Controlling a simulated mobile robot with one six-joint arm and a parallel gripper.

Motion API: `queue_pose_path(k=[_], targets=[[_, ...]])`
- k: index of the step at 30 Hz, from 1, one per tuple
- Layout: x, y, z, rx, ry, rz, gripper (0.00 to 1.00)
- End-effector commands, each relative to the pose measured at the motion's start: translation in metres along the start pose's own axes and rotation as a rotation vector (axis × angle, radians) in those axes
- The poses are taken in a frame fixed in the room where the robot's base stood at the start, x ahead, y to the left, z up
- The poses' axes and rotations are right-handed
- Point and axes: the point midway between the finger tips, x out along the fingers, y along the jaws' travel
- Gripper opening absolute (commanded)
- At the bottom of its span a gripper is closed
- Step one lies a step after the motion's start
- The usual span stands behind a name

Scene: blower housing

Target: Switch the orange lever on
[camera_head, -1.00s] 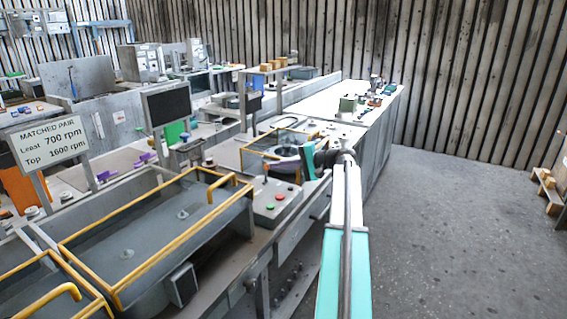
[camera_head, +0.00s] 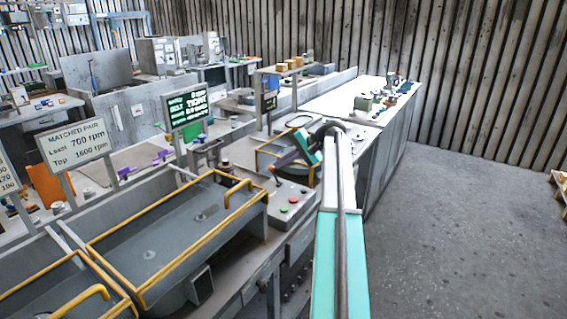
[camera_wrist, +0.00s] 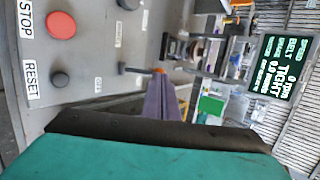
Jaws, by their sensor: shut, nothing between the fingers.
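The lever (camera_wrist: 137,70) shows in the wrist view as a thin dark rod with an orange tip, standing out from the grey control panel (camera_wrist: 85,80). My gripper (camera_wrist: 161,84) has its purple fingers closed together and empty. The fingertips are right at the orange tip in the picture; I cannot tell whether they touch it. Small labels lie on the panel on either side of the lever, too small to read surely. In the head view my gripper (camera_head: 277,166) is over the back edge of the panel (camera_head: 290,210), and the lever there is too small to make out well.
The panel also has a red STOP button (camera_wrist: 61,25) and a dark RESET button (camera_wrist: 60,79). A lit screen (camera_head: 187,107) reads belt tight and 0 rpm. Yellow-railed tanks (camera_head: 170,235) stand at the left.

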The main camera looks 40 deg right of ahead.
Motion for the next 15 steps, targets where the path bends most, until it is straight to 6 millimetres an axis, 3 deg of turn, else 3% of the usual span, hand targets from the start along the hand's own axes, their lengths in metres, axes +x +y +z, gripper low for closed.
queue_pose_path(k=[15], targets=[[-0.0108,-0.0089,0.0,0.002,0.002,-0.001,0.0]])
